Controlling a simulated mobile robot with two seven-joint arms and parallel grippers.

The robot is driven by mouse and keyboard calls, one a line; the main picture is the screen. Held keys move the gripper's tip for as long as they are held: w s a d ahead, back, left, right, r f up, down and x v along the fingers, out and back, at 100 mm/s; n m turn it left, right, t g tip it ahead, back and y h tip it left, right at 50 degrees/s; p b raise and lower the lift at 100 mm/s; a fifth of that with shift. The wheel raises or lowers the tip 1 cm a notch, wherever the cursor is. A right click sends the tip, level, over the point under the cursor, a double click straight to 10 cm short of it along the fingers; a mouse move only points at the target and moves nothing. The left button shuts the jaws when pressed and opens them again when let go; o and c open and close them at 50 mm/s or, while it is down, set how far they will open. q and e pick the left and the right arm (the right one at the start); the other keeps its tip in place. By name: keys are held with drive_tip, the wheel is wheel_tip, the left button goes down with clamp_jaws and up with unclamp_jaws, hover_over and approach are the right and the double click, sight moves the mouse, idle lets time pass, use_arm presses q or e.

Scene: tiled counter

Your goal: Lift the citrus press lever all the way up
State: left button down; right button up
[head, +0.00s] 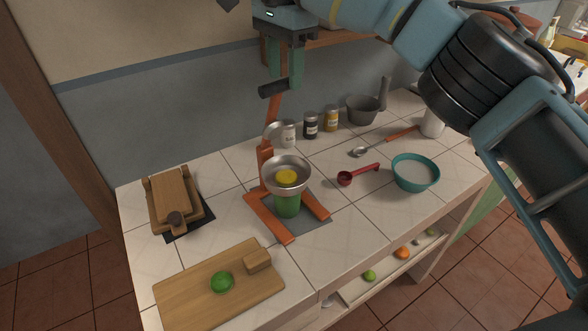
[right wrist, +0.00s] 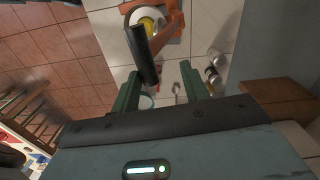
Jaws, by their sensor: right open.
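The citrus press (head: 266,160) is an orange frame on the counter, its lever (head: 273,108) standing steeply up and ending in a black handle (head: 272,88). A metal cup (head: 300,180) holds a yellow citrus half (head: 287,176) above a green glass (head: 287,205). The metal pressing dome (head: 272,131) is raised behind the cup. My right gripper (head: 285,80) is open, pointing down at the handle. In the right wrist view, the black handle (right wrist: 143,55) lies near the left fingertip of the open gripper (right wrist: 160,72); contact cannot be told. My left gripper is not clearly visible.
Spice jars (head: 311,125) and a grey pot (head: 362,109) stand behind the press. A red scoop (head: 346,179) and teal bowl (head: 416,186) are right of it. A wooden press (head: 173,197) and cutting board (head: 190,295) with a green citrus (head: 222,282) are left and in front.

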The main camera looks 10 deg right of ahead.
use_arm(q)
drive_tip(key=shift+w+r, duration=0.35)
drive_tip(key=shift+r, duration=0.05)
use_arm(e)
drive_tip(key=shift+r, duration=2.6)
use_arm(q)
drive_tip(key=shift+s, duration=0.1)
use_arm(e)
drive_tip(key=shift+s+f, duration=0.1)
drive_tip(key=shift+f, duration=0.05)
